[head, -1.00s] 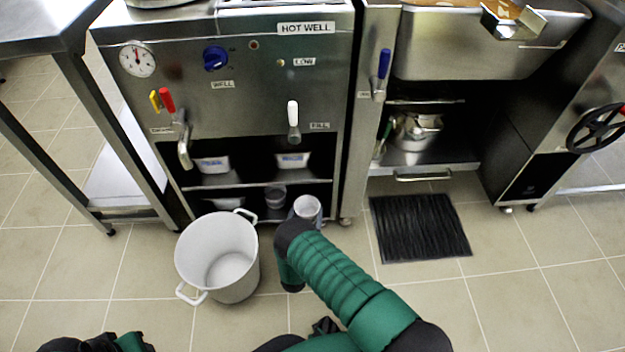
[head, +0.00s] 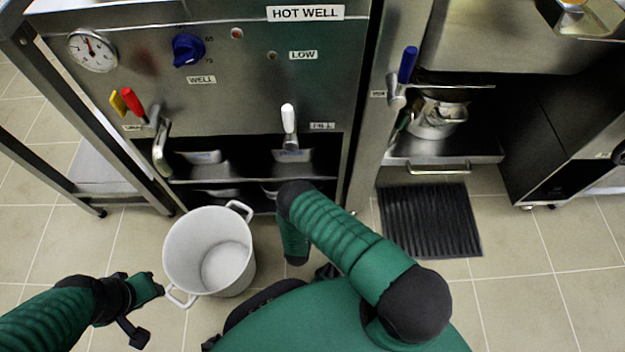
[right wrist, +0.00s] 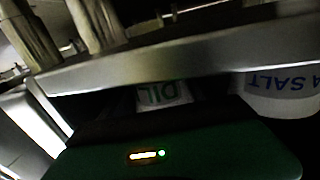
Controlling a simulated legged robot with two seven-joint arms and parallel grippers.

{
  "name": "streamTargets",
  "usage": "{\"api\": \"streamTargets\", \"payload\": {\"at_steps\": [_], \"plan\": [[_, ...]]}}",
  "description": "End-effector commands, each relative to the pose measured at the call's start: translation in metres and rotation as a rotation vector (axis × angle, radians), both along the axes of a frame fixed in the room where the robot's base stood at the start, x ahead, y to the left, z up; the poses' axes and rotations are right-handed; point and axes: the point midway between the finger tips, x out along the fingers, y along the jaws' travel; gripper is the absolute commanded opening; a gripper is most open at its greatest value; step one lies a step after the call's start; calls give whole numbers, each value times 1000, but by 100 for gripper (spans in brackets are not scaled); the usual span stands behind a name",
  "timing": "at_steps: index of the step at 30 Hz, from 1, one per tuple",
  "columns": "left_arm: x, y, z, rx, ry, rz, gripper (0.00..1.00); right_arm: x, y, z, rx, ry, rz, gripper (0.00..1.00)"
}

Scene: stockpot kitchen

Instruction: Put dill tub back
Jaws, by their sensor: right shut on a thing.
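The dill tub (right wrist: 165,95), pale with a green label reading "DIL", shows in the right wrist view just beyond the dark green body of my right gripper (right wrist: 150,125). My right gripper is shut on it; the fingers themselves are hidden. In the head view my right arm covers the tub and gripper at the lower shelf opening under the hot well (head: 235,90). A white tub labelled SALT (right wrist: 283,95) stands to the right of it in the wrist view. My left gripper (head: 135,308) hangs at the lower left, holding nothing visible; its jaw gap is unclear.
A metal shelf edge (right wrist: 190,58) runs close above the tub in the wrist view. A large white stockpot (head: 210,250) stands on the floor left of my right arm. A black mat (head: 430,222) lies at right.

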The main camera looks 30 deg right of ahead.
Motion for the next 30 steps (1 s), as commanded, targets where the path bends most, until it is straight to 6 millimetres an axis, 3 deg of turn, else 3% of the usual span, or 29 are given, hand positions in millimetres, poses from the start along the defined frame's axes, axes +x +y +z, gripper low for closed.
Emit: {"api": "streamTargets", "payload": {"at_steps": [7,8,10,21,30], "plan": [[0,0,-3,0,-1,1,36,-2,0,-7,2,11,-2,22],[0,0,-3,0,0,1,36,-2,0,-7,3,10,-2,74],[0,0,-2,0,0,1,36,-2,0,-6,4,10,-2,82],[0,0,5,0,-1,0,36,-3,1,1,4,10,-1,82],[0,0,24,0,-1,1,36,-54,51,2,5,12,2,82]]}}
